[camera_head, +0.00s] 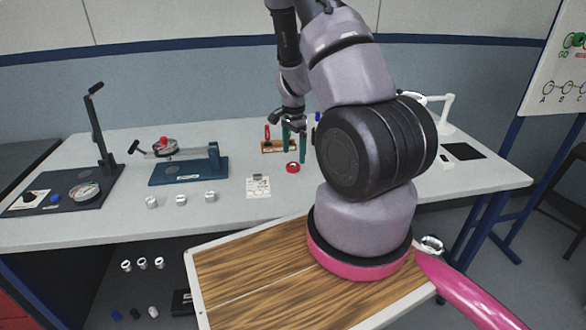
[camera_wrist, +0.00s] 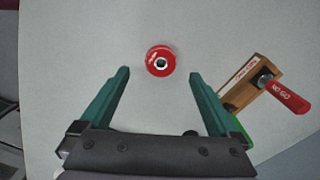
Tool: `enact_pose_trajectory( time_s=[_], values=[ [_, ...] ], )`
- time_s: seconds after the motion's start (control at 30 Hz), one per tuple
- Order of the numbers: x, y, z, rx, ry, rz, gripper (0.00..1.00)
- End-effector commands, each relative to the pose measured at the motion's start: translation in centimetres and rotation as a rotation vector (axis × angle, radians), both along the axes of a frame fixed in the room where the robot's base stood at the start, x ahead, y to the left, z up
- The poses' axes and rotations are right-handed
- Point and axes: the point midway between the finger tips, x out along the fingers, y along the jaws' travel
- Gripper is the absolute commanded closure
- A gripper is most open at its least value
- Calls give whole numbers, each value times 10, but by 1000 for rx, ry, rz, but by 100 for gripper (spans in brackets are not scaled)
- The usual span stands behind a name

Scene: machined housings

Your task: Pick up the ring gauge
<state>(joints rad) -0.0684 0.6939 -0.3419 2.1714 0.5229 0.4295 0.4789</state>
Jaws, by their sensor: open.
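A red ring gauge (camera_wrist: 152,69) with a pale, dark-centred hole and small white lettering lies on the light grey table. In the head view the red ring (camera_head: 292,168) is just below the green fingers. My gripper (camera_wrist: 160,74) is open, with its two green fingers spread wide. The ring appears between the fingertip lines and slightly beyond them, with clear space on both sides. My gripper (camera_head: 295,154) is empty in the head view, and its exact height above the ring cannot be told.
A wooden stand (camera_wrist: 249,84) holds a red-handled NO GO gauge (camera_wrist: 288,96) right of the fingers; green shows beside it. In the head view, a blue fixture (camera_head: 190,171), several small metal parts (camera_head: 181,200) and a paper card (camera_head: 258,187) are to the left.

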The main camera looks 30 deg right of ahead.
Motion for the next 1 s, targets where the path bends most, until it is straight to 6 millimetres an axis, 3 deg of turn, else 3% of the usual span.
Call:
enact_pose_trajectory(
  time_s=[0.3,0.57,0.67,0.8,0.83,1.0],
  values=[
    [0,2,-43,1,2,0,4],
    [1,2,-45,1,0,0,4],
    [1,2,-45,1,0,0,38],
    [1,2,-45,1,0,0,92],
    [1,2,-45,1,0,0,100],
    [1,2,-44,1,0,0,100]
  ],
)
